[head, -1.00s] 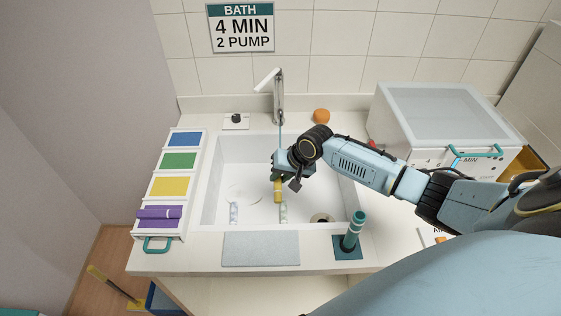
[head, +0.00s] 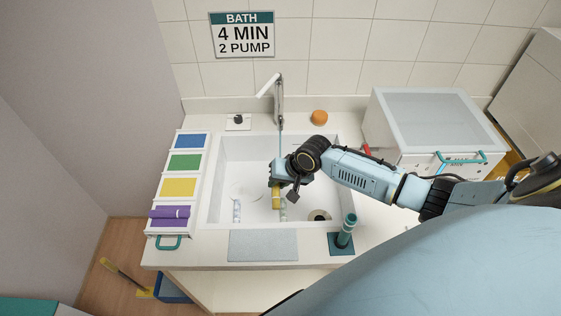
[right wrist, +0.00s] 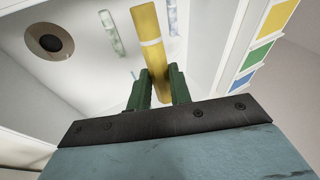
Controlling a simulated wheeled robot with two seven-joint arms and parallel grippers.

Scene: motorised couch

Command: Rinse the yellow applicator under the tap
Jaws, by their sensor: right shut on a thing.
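My right gripper (head: 284,181) is over the sink basin (head: 210,190). It is shut on the yellow applicator (head: 276,199), which hangs down into the basin. In the right wrist view the applicator (right wrist: 150,45), with a pale band, stands between the green fingers (right wrist: 159,88). The tap (head: 279,92) rises behind the basin. A thin pale-blue line, seemingly water, drops from it to the top of my gripper. Whether it wets the applicator is hidden by my gripper. My left gripper is not in view.
A colour-labelled rack (head: 178,187) with purple applicators stands left. A teal tube on a stand (head: 347,230) is front right. A lidded white box (head: 425,118) stands back right. A grey mat (head: 262,246) lies in front.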

